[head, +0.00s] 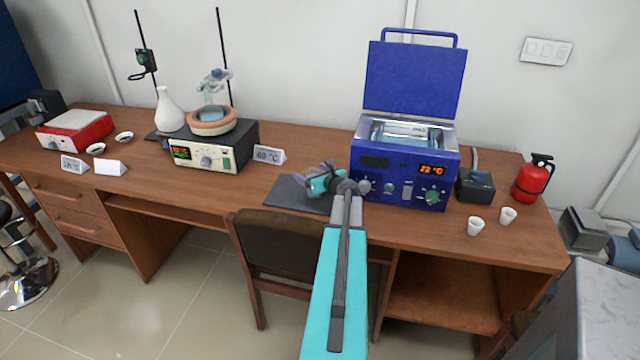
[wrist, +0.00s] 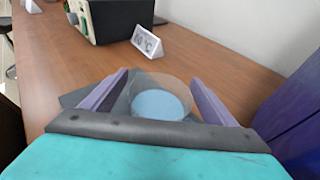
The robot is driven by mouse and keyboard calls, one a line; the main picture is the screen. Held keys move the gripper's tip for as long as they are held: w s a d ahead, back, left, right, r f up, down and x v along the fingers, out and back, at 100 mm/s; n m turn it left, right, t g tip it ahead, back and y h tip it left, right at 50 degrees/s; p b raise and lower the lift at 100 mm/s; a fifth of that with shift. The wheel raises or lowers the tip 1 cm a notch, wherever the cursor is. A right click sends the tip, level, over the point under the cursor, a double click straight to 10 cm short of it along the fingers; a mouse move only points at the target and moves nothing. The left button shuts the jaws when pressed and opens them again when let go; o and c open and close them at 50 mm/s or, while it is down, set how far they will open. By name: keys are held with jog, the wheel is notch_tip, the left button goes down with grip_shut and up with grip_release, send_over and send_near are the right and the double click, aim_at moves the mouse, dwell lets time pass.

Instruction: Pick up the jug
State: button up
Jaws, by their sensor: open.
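The jug (wrist: 160,103), a clear round vessel with pale blue contents, shows in the wrist view between the two purple fingers of my gripper (wrist: 157,88). The fingers are spread, one on each side of it, and I cannot tell whether either touches it. The jug stands over a dark grey mat (head: 289,194) on the wooden desk. In the head view my gripper (head: 319,179) is low over this mat, left of the blue water bath, and I cannot make out the jug there.
The blue bath (head: 400,170) with its lid up stands close to the right of my gripper. A 60 °C sign (head: 269,154) and a heater (head: 209,146) with a round flask stand to the left. White cups (head: 475,226) and a red extinguisher (head: 533,179) are at the right.

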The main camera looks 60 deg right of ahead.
dwell(0.5)
jog(key=shift+a, duration=0.15)
jog(key=c, duration=1.8)
jog(key=shift+r, duration=0.1)
jog(key=shift+c, duration=0.2)
notch_tip(320, 180, up, 10)
jog(key=shift+b, duration=0.35)
